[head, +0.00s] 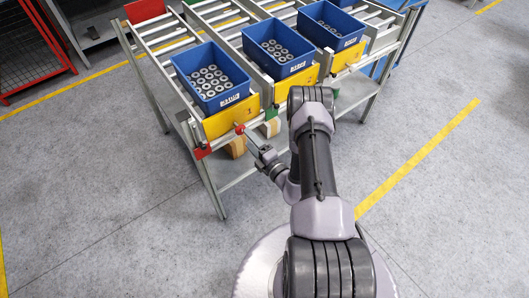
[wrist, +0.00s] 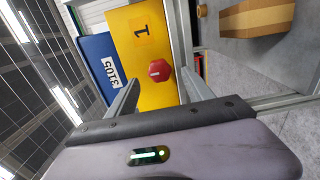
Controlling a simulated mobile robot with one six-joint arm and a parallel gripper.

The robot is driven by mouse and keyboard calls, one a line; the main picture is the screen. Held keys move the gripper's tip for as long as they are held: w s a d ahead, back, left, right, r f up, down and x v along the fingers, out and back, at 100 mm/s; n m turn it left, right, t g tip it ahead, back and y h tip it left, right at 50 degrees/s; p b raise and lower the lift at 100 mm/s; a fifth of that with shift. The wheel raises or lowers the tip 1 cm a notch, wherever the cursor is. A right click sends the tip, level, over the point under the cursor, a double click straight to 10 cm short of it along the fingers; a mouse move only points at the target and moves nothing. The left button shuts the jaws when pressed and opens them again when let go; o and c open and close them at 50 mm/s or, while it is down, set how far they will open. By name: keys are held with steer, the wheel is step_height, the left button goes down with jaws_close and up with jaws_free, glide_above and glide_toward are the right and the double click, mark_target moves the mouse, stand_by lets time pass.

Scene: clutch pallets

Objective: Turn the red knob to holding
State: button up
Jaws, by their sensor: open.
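The red knob (head: 240,129) sits on the front of the yellow panel marked 1 (head: 228,118), at the leftmost lane of the rack. In the wrist view the knob (wrist: 161,74) is a red, many-sided cap with a short pale mark on its face. My gripper (head: 251,143) is open just in front of the knob. In the wrist view its two fingers stand on either side of the knob, with gaps showing, and I see no grip on it. Any label for holding cannot be read.
A blue bin (head: 213,79) of grey ring parts stands behind panel 1. Two more blue bins (head: 279,51) (head: 332,27) stand in lanes to the right. A red bracket (head: 202,151) marks the rack's left corner. Wooden blocks (head: 237,147) sit below.

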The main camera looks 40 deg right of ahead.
steer(key=s+p, duration=0.2)
steer(key=s, duration=1.1)
steer(key=shift+d+p, duration=0.2)
steer(key=shift+p, duration=0.15)
steer(key=shift+w, duration=0.1)
